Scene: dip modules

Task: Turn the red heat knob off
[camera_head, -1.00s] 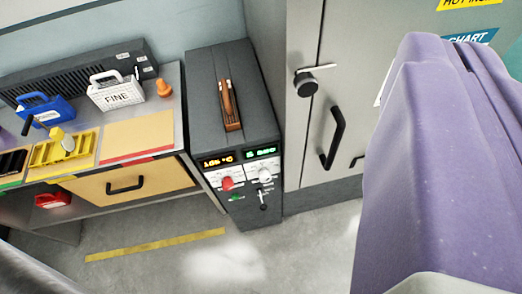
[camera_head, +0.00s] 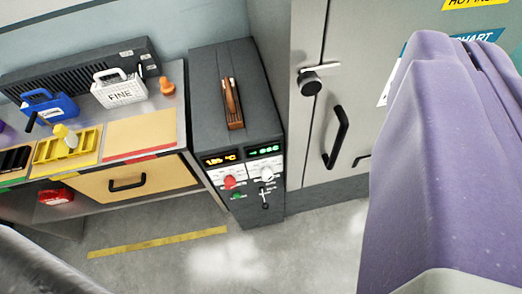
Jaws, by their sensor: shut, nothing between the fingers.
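The red heat knob (camera_head: 229,182) is on the front panel of a dark grey control unit (camera_head: 210,100), left of centre. An orange display (camera_head: 219,160) above it is lit and shows a temperature in °C. A white knob (camera_head: 267,174) sits to its right under a lit green display (camera_head: 265,150). Nothing touches the red knob. The angle of its pointer is too small to tell. My gripper's fingertips do not show in this view.
A bench with a blue carrier (camera_head: 46,106), a white FINE carrier (camera_head: 119,92) and a yellow rack (camera_head: 68,148) stands left of the unit. A grey cabinet with a black handle (camera_head: 336,137) is on the right. A large purple shape (camera_head: 430,170) blocks the right side. Floor in front is clear.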

